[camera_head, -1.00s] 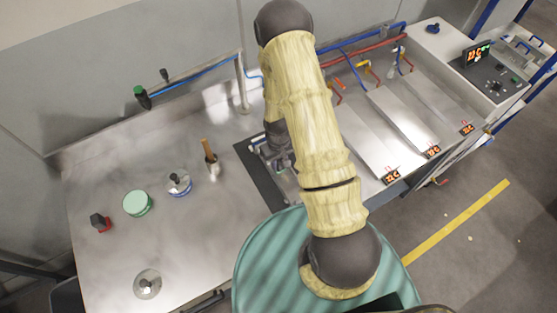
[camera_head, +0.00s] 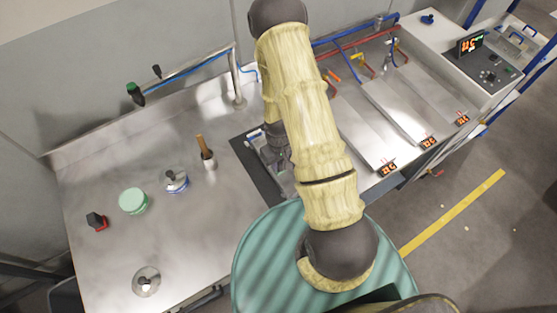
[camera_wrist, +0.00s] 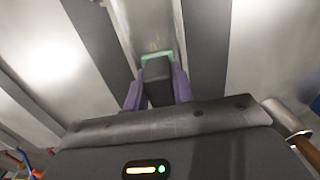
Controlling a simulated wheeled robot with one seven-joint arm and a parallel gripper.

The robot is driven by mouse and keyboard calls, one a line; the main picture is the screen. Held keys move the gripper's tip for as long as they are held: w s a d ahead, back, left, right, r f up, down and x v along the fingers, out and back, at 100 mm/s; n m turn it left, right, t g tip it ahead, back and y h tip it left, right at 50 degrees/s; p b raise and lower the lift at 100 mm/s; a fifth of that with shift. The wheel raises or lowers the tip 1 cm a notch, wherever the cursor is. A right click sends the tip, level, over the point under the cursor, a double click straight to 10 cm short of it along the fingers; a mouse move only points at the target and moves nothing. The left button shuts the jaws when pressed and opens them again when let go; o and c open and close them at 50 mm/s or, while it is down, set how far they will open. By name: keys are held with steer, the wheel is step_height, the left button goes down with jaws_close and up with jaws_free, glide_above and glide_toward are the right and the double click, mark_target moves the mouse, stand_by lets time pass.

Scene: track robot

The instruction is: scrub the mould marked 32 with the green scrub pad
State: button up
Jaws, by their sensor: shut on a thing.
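In the wrist view my gripper (camera_wrist: 156,88) is shut on a dark block, with a purple finger on each side. A strip of green scrub pad (camera_wrist: 157,55) shows at the far end of this block. The pad lies over a pale metal channel (camera_wrist: 150,22) between two dark bands; I cannot tell whether it touches. In the head view my arm hides the pad and most of the gripper, above a dark-edged metal fixture (camera_head: 252,165). Three sloping metal trays with small lit displays (camera_head: 388,167) lie to the right. No mark 32 is clearly legible.
On the steel bench stand a green round tub (camera_head: 133,201), a lidded pot (camera_head: 175,181), a wooden-handled tool in a holder (camera_head: 206,154), a red-and-black item (camera_head: 96,221) and a round lid (camera_head: 146,281). Blue and red pipes (camera_head: 350,52) run behind the trays.

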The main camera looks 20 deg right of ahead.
steer(key=shift+s+d, duration=0.25)
steer(key=shift+s, duration=0.95)
steer(key=shift+s+d+r, duration=0.1)
steer(key=shift+s+d, duration=0.05)
steer(key=shift+s, duration=0.45)
steer(key=shift+s+d+r, duration=0.1)
steer(key=shift+s, duration=0.45)
steer(key=shift+s+d+f+b, duration=0.15)
steer(key=shift+s+b, duration=0.35)
steer(key=shift+s, duration=0.8)
steer(key=shift+w, duration=0.1)
steer(key=shift+w, duration=1.25)
